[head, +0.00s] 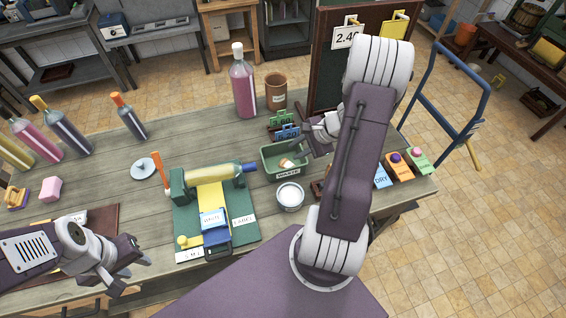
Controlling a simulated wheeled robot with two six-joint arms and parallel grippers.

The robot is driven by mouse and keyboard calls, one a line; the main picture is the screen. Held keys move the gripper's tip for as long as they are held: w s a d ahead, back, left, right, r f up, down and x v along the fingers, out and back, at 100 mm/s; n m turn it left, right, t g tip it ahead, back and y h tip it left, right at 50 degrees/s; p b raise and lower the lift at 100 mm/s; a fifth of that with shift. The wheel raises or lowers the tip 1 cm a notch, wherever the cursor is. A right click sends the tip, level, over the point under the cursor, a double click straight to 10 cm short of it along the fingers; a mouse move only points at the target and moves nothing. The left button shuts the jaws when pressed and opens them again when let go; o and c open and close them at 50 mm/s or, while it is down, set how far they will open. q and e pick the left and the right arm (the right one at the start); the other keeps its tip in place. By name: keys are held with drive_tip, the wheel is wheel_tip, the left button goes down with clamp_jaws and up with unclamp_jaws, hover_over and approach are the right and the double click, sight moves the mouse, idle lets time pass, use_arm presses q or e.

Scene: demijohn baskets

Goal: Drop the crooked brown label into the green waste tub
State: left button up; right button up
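The green waste tub (269,164), marked WASTE, stands on the table right of the green bottle cradle. Small cream and brown scraps (288,162) lie inside it; I cannot tell whether one is the crooked brown label. A yellowish bottle (207,190) lies on its side in the green cradle (178,187), dark neck to the right. No brown label can be made out on it. My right gripper (322,130) is just behind and right of the tub, partly hidden by my arm; its fingers are unclear. My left gripper (133,272) is over the table's front left, fingers apart, empty.
A white tin (290,195) stands in front of the tub. A pink bottle (243,82) and a brown pot (276,92) stand behind it. Several bottles stand at the left. Small labelled boxes (400,167) are at the right. A white disc (144,169) lies left of the cradle.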

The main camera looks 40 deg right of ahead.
drive_tip(key=v, duration=0.5)
drive_tip(key=shift+s, duration=0.1)
idle(0.3)
drive_tip(key=w+a+n+g+y+b, duration=0.1)
drive_tip(key=w+a+n+g+b, duration=0.15)
drive_tip(key=a+n, duration=0.85)
drive_tip(key=s+a+f+n+g+h+b, duration=0.1)
drive_tip(key=s+a, duration=0.1)
drive_tip(key=a, duration=0.4)
drive_tip(key=s+a+f+n+g+b, duration=0.1)
drive_tip(key=s+a+b, duration=0.1)
drive_tip(key=a, duration=0.4)
drive_tip(key=s+d+f+n+h, duration=0.2)
drive_tip(key=s+d+n+h, duration=0.1)
drive_tip(key=n, duration=0.3)
drive_tip(key=shift+s+d, duration=0.2)
drive_tip(key=shift+s, duration=0.7)
